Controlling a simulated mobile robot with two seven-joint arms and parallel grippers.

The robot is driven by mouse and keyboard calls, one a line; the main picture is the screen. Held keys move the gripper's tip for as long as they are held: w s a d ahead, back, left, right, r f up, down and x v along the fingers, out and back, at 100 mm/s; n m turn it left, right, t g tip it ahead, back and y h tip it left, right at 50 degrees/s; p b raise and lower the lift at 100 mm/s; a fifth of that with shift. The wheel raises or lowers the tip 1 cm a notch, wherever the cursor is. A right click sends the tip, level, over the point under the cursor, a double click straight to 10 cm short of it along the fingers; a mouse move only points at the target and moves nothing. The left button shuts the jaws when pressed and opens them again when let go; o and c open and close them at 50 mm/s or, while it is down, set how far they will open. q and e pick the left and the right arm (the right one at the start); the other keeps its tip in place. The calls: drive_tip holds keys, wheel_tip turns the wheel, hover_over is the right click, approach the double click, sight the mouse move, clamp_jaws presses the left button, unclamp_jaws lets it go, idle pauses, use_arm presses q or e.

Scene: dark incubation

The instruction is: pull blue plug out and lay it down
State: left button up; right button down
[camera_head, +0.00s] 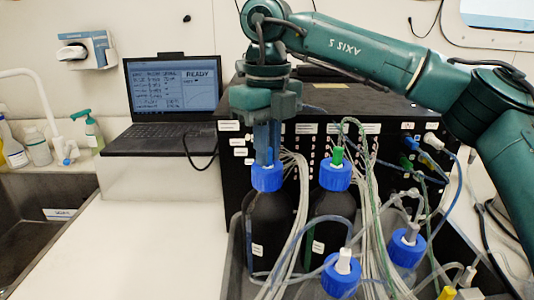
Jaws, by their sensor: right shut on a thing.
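My right gripper (266,143) comes down from above over the left dark bottle (265,222) at the back. Its narrow fingers are shut on the blue plug (267,157) at the top of that bottle's blue cap (267,178). The fingers and the plug are similar in colour, so most of the plug is hidden. I cannot tell whether the plug is still seated in the cap. The bottle stands upright. My left gripper is not in view.
A second dark bottle with a green plug (337,156) stands to the right. Two more blue-capped bottles stand in front, one with a white plug (343,261). Tubes and cables run between them. The white counter (155,245) is clear left of the bottles, below the laptop (172,88).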

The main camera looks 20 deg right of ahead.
drive_tip(key=shift+r+p, duration=2.5)
drive_tip(key=shift+r, duration=0.5)
